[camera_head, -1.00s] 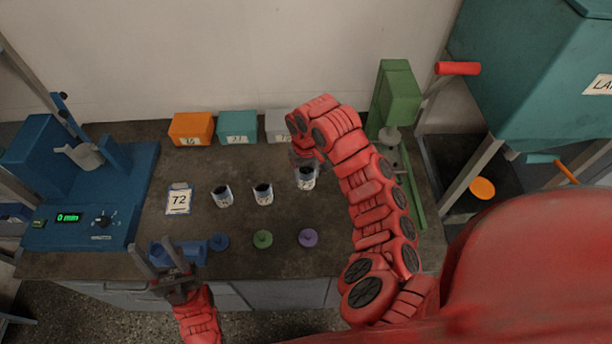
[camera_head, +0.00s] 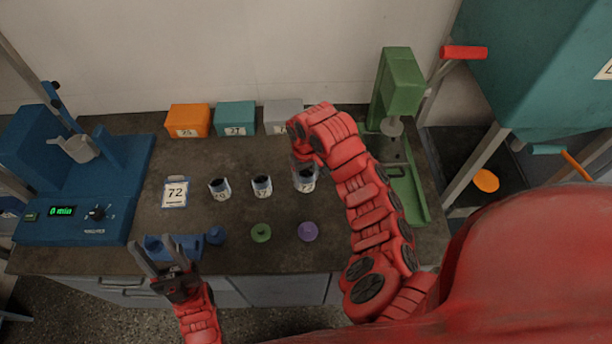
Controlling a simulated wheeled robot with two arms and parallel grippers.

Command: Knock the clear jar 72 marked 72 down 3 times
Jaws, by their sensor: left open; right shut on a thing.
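Three clear jars with dark contents stand upright in a row on the bench. The rightmost jar (camera_head: 304,184) carries a label that seems to read 72. My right gripper (camera_head: 303,168) comes down on it from above and is shut on its upper part. The jar looks upright, at or very near the bench top; I cannot tell if it touches. The other jars, the left jar (camera_head: 219,189) and the middle jar (camera_head: 262,187), stand free. My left gripper (camera_head: 160,262) is open and empty at the bench's front edge. A card (camera_head: 175,192) reads 72.
Blue, green (camera_head: 261,233) and purple (camera_head: 308,232) lids lie in front of the jars. Orange, teal and grey boxes stand at the back wall. A blue machine (camera_head: 75,215) is at left, a green press (camera_head: 402,85) at right. A blue object (camera_head: 187,243) lies near my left gripper.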

